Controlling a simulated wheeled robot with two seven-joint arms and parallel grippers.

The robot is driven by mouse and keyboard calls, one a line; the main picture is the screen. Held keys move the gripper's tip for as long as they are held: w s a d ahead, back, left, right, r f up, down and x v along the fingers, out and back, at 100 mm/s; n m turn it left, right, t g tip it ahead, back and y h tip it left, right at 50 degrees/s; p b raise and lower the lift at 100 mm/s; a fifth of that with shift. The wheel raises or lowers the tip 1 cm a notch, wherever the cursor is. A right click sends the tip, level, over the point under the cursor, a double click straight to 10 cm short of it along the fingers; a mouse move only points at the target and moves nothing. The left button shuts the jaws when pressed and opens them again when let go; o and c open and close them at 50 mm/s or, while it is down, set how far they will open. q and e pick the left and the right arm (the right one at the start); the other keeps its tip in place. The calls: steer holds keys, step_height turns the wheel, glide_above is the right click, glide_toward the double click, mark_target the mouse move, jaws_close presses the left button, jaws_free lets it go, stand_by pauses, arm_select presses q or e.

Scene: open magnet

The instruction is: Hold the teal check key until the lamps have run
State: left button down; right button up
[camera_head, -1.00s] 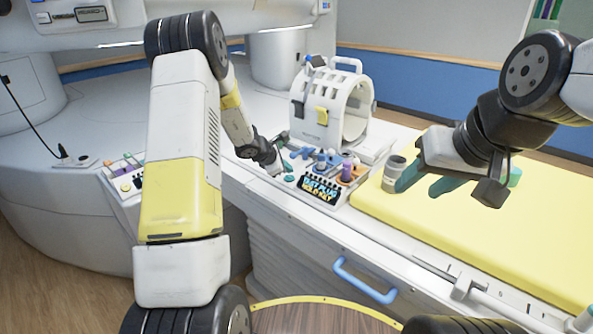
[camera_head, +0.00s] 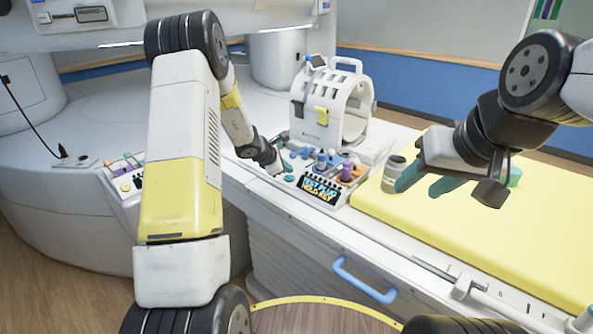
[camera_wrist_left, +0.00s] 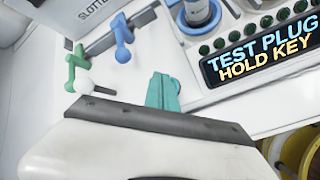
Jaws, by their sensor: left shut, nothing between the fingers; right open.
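My left gripper (camera_head: 282,168) is shut and empty, low at the near end of the console panel; its teal fingertips also show together in the left wrist view (camera_wrist_left: 163,90). A round teal key (camera_head: 289,178) lies just beside the fingertips in the head view. I cannot tell whether they touch it; in the left wrist view it is not distinguishable. The display (camera_wrist_left: 262,52) reads TEST PLUG HOLD KEY. Round dark green lamps (camera_wrist_left: 205,49) line its edge, none clearly lit. My right gripper (camera_head: 425,183) is open and empty above the yellow pad.
Green (camera_wrist_left: 75,66) and blue (camera_wrist_left: 122,38) levers stand left of the display. Blue and purple plugs (camera_head: 346,166) stand behind it. A white slotted coil (camera_head: 325,105) stands farther back.

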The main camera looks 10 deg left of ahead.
mark_target(287, 178)
arm_select(q)
steer(key=shift+f, duration=0.15)
stand_by(0.3)
steer(key=shift+f, duration=0.3)
steer(key=shift+f, duration=0.45)
stand_by(1.9)
steer(key=shift+r, duration=0.15)
stand_by(2.5)
steer(key=shift+r, duration=0.75)
steer(key=shift+r, duration=2.5)
